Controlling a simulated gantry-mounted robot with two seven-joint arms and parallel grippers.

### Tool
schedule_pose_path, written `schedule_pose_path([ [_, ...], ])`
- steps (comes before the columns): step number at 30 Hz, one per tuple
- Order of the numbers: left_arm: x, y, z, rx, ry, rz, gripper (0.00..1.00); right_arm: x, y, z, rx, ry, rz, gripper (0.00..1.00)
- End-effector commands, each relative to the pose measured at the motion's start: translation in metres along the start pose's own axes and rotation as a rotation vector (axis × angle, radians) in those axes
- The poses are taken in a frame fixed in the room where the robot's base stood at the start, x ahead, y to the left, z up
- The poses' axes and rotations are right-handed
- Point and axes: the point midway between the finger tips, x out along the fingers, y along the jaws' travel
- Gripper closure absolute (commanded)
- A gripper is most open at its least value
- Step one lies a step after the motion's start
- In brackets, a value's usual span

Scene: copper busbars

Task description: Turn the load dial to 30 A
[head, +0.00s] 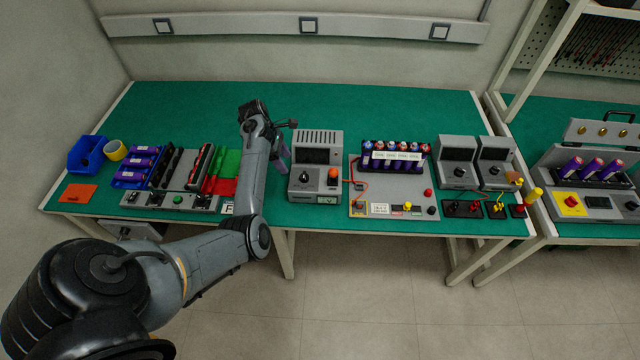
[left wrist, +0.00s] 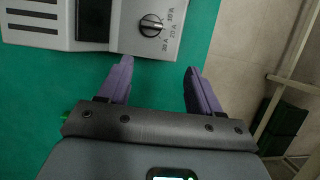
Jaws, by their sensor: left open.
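The load dial (head: 304,177) is a black knob on the sloped front of a grey load unit (head: 316,152) near the table's middle. In the left wrist view the dial (left wrist: 152,27) is at top centre, with 10 A, 20 A and 30 A marks to its right. A light line crosses the knob; I cannot tell for sure which mark it points to. My left gripper (head: 284,155) is just left of the unit. Its two purple fingers (left wrist: 159,66) are open and empty, apart from the dial, which lies beyond the fingertips. My right gripper is out of view.
An orange-red button (head: 333,173) sits beside the dial. A grey panel with purple cells (head: 393,190) stands to the right. A row of modules and red and green pieces (head: 224,170) lies left of my arm. The back of the green table is clear.

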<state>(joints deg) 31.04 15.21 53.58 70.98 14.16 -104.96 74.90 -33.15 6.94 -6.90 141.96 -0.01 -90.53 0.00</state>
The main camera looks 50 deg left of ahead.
Motion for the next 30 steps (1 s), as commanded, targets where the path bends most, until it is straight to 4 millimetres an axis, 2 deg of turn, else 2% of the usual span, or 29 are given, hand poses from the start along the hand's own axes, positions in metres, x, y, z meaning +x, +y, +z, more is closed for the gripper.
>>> schedule_pose_path([
  [1, 0.001, 0.007, 0.008, 0.007, -0.020, 0.017, 0.36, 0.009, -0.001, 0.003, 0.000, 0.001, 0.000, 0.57],
  [5, -0.001, 0.014, 0.020, 0.016, -0.042, 0.034, 0.36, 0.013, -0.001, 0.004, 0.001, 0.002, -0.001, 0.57],
  [8, 0.004, 0.016, 0.023, 0.018, -0.046, 0.037, 0.36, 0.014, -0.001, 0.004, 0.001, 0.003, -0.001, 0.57],
  [21, 0.072, 0.017, 0.025, 0.018, -0.043, 0.035, 0.36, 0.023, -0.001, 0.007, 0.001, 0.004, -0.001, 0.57],
  [30, 0.098, 0.019, 0.026, 0.019, -0.042, 0.038, 0.36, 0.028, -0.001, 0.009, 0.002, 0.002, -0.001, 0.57],
])
